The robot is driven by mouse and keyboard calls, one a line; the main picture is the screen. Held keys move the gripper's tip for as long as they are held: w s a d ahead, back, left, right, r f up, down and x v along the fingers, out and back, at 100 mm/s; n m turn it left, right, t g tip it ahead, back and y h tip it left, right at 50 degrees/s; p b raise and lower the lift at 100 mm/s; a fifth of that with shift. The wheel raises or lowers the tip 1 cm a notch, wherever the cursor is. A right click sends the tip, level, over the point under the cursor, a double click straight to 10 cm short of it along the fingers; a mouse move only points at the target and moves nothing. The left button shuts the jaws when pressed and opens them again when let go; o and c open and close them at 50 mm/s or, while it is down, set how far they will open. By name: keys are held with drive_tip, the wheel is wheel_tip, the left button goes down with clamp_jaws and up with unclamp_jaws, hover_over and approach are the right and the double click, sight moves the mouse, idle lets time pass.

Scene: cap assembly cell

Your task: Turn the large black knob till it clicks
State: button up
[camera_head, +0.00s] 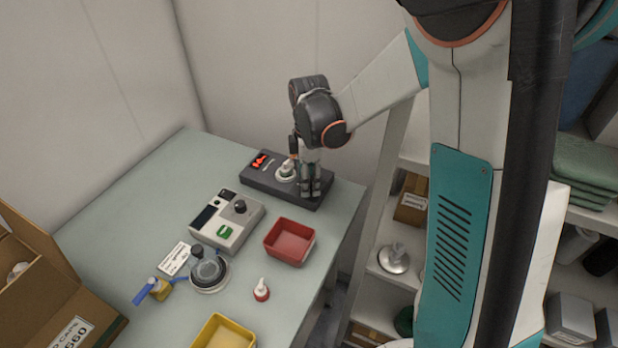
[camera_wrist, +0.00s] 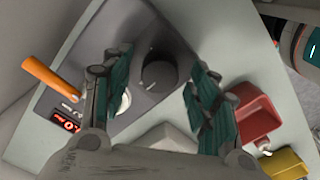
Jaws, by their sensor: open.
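The large black knob (camera_wrist: 158,72) shows in the wrist view on a dark grey control box (camera_wrist: 112,30), with a pale mark on its face. My gripper (camera_wrist: 160,95) is open, with one teal-padded finger on each side of the knob in that view; I cannot tell whether either touches it. In the head view my gripper (camera_head: 311,190) points down over the right part of the dark box (camera_head: 258,179) and hides the knob there. The box also carries a red lit display (camera_head: 259,160) and a pale round part (camera_head: 287,170).
An orange handle (camera_wrist: 50,77) stands near the left finger. A grey device (camera_head: 228,222) with a smaller black knob (camera_head: 239,206) is in front of the box. A red tray (camera_head: 290,242), a yellow tray (camera_head: 225,334) and a small red-and-white bottle (camera_head: 261,290) stand nearby.

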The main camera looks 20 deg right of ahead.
drive_tip(key=c, duration=1.1)
drive_tip(key=shift+o, duration=0.2)
